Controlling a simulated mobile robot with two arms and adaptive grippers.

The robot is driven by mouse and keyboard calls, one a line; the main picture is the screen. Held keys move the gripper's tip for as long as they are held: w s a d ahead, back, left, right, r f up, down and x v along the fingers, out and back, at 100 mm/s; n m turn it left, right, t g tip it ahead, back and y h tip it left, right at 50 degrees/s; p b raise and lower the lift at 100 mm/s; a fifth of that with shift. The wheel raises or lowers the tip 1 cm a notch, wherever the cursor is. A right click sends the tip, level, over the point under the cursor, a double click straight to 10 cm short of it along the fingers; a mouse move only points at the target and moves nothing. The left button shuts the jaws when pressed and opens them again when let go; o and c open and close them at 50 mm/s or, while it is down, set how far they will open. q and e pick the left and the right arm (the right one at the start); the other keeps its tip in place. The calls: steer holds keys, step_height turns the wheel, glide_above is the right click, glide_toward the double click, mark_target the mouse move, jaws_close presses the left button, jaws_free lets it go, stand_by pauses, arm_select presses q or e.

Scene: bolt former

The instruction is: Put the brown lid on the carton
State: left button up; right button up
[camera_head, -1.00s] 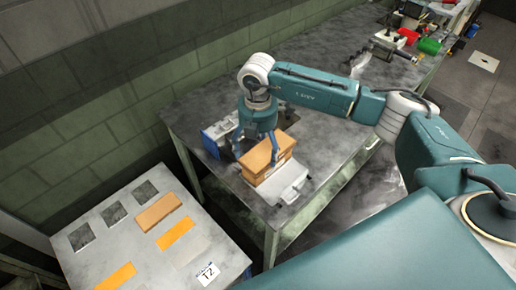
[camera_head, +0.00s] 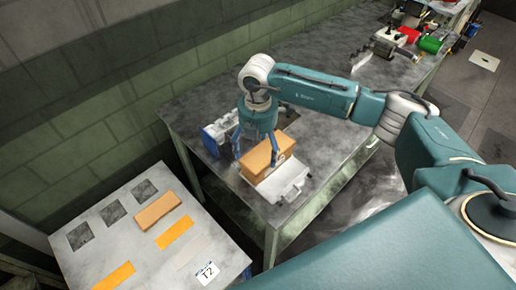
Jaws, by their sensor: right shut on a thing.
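An orange-brown carton-like box (camera_head: 270,163) sits on a light metal plate or fixture (camera_head: 293,184) near the front corner of the grey workbench. My right gripper (camera_head: 256,153) points down over the box, its fingers around the box's top part, and is shut on it. I take that top part to be the brown lid (camera_head: 262,156); the seam between it and the carton below is too small to make out clearly. My left gripper is out of the picture.
A lower table (camera_head: 205,252) at the left bears a brown block (camera_head: 157,211), orange patches, dark squares and a "T2" label (camera_head: 207,273). A blue-sided device (camera_head: 217,138) stands left of the gripper. The workbench (camera_head: 325,155) is clear right of the box.

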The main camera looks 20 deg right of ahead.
steer(key=shift+f+b, duration=0.4)
steer(key=shift+f, duration=0.25)
steer(key=o, duration=0.8)
steer(key=shift+r, duration=0.15)
step_height(320, 180, up, 12)
steer(key=shift+f, duration=0.2)
